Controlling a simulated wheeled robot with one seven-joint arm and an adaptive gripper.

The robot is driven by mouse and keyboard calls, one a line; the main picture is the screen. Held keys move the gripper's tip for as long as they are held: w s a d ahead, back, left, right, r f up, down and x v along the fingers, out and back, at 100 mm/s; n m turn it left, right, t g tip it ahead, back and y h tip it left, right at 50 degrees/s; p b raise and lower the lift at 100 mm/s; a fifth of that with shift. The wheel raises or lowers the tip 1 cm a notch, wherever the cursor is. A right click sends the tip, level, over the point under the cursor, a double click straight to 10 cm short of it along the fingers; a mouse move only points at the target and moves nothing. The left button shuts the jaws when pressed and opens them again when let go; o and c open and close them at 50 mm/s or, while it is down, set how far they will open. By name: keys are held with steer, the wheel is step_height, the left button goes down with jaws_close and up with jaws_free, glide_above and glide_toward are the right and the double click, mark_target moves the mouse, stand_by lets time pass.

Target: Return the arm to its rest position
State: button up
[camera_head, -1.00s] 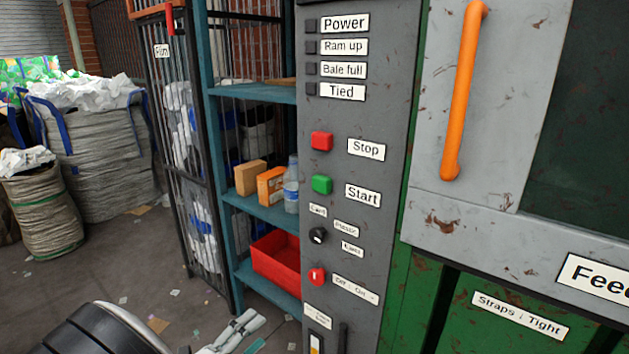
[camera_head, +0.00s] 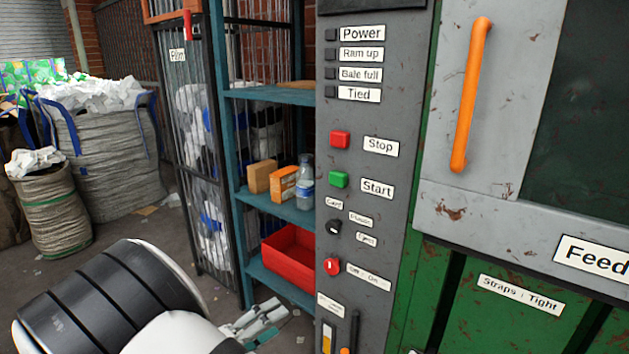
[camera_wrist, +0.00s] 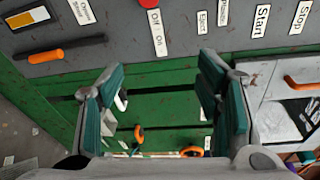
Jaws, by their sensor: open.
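My gripper (camera_head: 262,322) shows at the bottom of the head view, low in front of the shelf and left of the grey control panel (camera_head: 400,60). In the wrist view my gripper (camera_wrist: 163,100) has its two teal-padded fingers wide apart with nothing between them. Behind the fingers is the green lower front of the machine (camera_wrist: 165,75). My arm's black and white links fill the lower left of the head view.
A teal shelf (camera_head: 270,95) holds boxes, a bottle (camera_head: 305,182) and a red bin (camera_head: 290,257). A wire cage (camera_head: 205,150) and large sacks (camera_head: 105,140) stand left. An orange handle (camera_head: 470,95) juts from the machine door. Open floor lies left of my arm.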

steer(key=s+d+r+m+g+y+p, duration=0.2)
steer(key=s+d+r+m+g, duration=0.25)
steer(key=d+r+m, duration=0.6)
steer(key=s+d+r+m+g+y+p, duration=0.2)
steer(key=s+d+r+m+g, duration=0.3)
steer(key=d+r+m, duration=0.6)
steer(key=s+d+r+m+t+y+p, duration=0.1)
steer(key=s+d+r+m+y+p, duration=0.1)
steer(key=s+m, duration=0.7)
steer(key=s+d+r+m+t+y+p, duration=0.1)
steer(key=s+d+r+m+y+p, duration=0.1)
steer(key=s+d+r+m+y, duration=0.3)
steer(key=shift+s+r+m+y, duration=0.5)
steer(key=shift+s+r+m, duration=0.85)
steer(key=shift+s+m, duration=1.65)
steer(key=shift+w+m, duration=0.55)
steer(key=shift+w, duration=0.05)
